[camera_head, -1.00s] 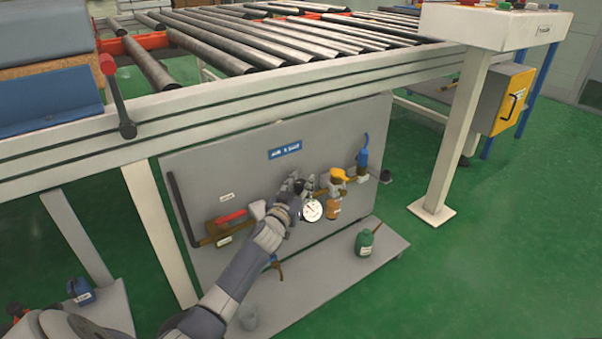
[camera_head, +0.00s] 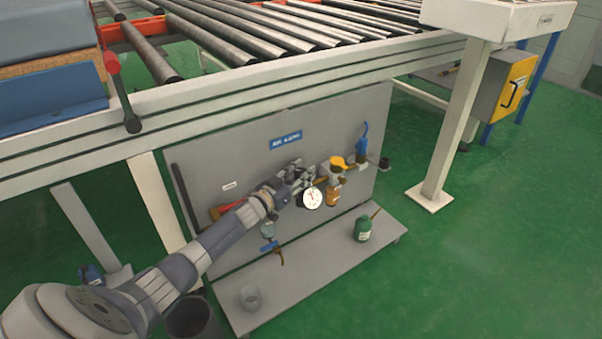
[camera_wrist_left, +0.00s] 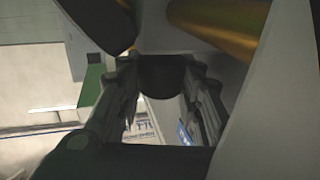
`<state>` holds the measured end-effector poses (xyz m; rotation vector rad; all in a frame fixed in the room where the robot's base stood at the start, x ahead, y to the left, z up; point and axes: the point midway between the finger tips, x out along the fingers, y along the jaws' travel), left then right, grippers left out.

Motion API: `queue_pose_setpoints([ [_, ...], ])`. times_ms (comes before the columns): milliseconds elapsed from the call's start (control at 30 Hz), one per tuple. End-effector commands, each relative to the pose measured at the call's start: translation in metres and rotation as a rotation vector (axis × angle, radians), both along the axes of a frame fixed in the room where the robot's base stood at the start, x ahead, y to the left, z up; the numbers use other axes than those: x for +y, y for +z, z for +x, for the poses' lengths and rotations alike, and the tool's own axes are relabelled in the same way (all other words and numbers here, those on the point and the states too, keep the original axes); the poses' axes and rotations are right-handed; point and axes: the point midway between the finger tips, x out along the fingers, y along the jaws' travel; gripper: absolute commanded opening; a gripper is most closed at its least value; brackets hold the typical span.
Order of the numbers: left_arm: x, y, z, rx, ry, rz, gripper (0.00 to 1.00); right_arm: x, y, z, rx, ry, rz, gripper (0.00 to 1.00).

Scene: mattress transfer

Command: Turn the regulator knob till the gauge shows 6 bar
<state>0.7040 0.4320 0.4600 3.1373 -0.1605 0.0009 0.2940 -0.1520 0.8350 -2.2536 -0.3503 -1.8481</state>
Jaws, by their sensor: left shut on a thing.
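The round white pressure gauge (camera_head: 312,198) faces me on the grey panel under the roller conveyor. Its needle points roughly upward, but the numbers are too small to read. My left gripper (camera_head: 299,173) is at the air line just above and left of the gauge. In the left wrist view its fingers (camera_wrist_left: 160,98) are on either side of the dark round regulator knob (camera_wrist_left: 162,75), and it is shut on it. In the head view the gripper mostly hides the knob. My right gripper is not in view.
A yellow-topped valve (camera_head: 338,162) and a blue fitting (camera_head: 362,142) sit right of the gauge. A red handle (camera_head: 226,208) is left of the gripper. A green oil can (camera_head: 363,229) and a grey cup (camera_head: 249,297) stand on the low shelf (camera_head: 310,270). The conveyor frame (camera_head: 250,101) runs above.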

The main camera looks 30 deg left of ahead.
Motion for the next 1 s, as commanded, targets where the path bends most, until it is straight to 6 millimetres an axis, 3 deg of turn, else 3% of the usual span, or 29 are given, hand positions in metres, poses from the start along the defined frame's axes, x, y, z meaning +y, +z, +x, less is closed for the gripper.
queue_pose_setpoints([
  [167,0.001,-0.001,0.0,0.002,0.002,0.001,0.09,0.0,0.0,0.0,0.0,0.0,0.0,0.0],
  [200,0.001,-0.001,0.0,0.002,0.002,0.001,0.4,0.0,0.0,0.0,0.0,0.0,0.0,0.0],
  [267,0.001,-0.001,0.0,0.002,0.002,0.001,0.54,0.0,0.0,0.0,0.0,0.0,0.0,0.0],
  [733,-0.001,-0.001,0.0,-0.002,0.022,-0.003,0.55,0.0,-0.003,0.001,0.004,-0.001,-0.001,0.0],
  [1000,-0.002,-0.004,0.0,-0.002,0.158,-0.007,0.55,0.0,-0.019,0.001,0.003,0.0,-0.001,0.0],
])
